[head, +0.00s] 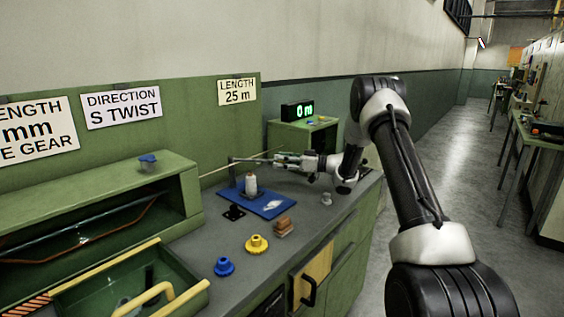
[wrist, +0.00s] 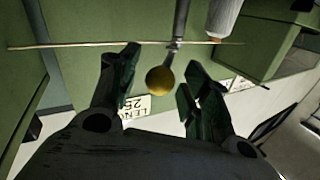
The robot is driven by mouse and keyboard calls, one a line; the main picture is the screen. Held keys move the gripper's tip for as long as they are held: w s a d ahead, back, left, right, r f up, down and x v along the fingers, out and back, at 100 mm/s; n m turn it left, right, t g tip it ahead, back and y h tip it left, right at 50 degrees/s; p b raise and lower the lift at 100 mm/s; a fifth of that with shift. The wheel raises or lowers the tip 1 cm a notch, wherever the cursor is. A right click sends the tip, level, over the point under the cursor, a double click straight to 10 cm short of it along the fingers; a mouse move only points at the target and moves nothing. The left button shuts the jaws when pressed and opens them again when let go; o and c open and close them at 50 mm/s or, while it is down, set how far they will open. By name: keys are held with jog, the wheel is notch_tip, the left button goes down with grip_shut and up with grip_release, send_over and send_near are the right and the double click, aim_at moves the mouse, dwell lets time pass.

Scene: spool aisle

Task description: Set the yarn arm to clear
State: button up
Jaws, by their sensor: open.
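The yarn arm is a thin grey rod (wrist: 181,22) ending in a brass ball (wrist: 159,79) in the wrist view. The ball shows between the spread fingers of my gripper (wrist: 161,62); I see no clear contact. A pale yarn (wrist: 75,46) crosses behind the fingertips and passes the rod. In the head view my gripper (head: 282,160) reaches left over the bench toward a dark upright post and bar (head: 233,168). The ball is not clear there, and the arm's setting cannot be read.
A white spool (head: 251,184) stands on a blue mat (head: 268,208), just below my gripper. Blue (head: 224,266) and yellow (head: 256,244) gears lie on the front bench. A green box (head: 285,137) with a lit display (head: 298,110) stands behind. The aisle on the right is clear.

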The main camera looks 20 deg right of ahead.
jog(key=v, duration=1.1)
jog(key=shift+s+d, duration=0.25)
jog(key=shift+d, duration=0.1)
jog(key=shift+c, duration=0.3)
